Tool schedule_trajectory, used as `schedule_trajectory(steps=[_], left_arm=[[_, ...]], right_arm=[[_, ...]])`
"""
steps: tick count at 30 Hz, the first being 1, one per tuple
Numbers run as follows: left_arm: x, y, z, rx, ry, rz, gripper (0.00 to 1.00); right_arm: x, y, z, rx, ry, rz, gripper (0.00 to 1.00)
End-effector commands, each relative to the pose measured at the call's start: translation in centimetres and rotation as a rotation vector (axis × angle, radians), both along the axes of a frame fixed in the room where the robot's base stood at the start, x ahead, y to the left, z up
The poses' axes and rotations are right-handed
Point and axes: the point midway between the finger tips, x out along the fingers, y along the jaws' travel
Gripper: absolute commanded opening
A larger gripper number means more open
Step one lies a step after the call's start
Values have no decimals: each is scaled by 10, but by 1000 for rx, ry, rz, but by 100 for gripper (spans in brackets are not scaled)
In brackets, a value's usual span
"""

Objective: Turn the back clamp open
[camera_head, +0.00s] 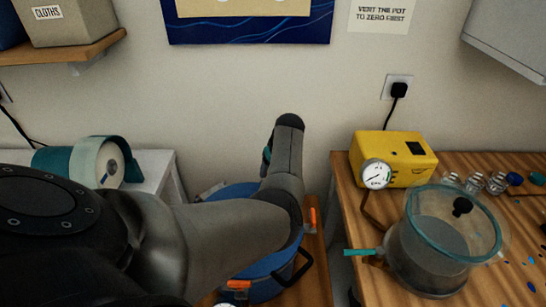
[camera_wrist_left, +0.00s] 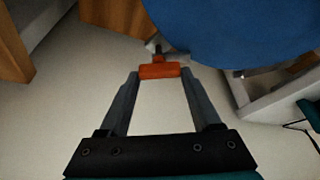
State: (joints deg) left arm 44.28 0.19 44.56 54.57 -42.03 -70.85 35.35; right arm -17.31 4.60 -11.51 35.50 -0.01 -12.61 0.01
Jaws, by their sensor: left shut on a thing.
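The blue pot (camera_head: 262,290) stands low in the middle of the head view, largely hidden behind my left arm. Orange clamp handles show at its front (camera_head: 238,284) and right side (camera_head: 312,218). The back of the pot is mostly covered by my arm. In the left wrist view, my left gripper (camera_wrist_left: 159,77) is shut on an orange clamp handle (camera_wrist_left: 159,71), held across between the fingertips beside the blue pot (camera_wrist_left: 240,30). This is likely the back clamp. Its turn angle is hard to judge. My right gripper is not in view.
A wooden table (camera_head: 375,285) at right holds a yellow pump (camera_head: 393,158) with a gauge, a clear lidded vessel (camera_head: 430,250) and small jars. A white table (camera_head: 155,165) stands at left.

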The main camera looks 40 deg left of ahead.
Motion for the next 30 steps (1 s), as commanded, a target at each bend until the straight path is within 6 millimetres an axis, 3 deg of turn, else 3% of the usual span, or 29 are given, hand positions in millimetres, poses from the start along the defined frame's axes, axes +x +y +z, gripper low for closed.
schedule_trajectory(steps=[1, 3, 12, 30], left_arm=[[-2, 0, 6, 0, 6, -44, 9], [-2, 0, 6, 0, 5, -111, 9], [-2, 1, 4, -1, 4, -393, 9], [-1, 2, 1, 0, 1, -830, 9]], right_arm=[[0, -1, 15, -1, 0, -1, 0], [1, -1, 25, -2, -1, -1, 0], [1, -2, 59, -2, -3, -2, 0], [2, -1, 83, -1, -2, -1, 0]])
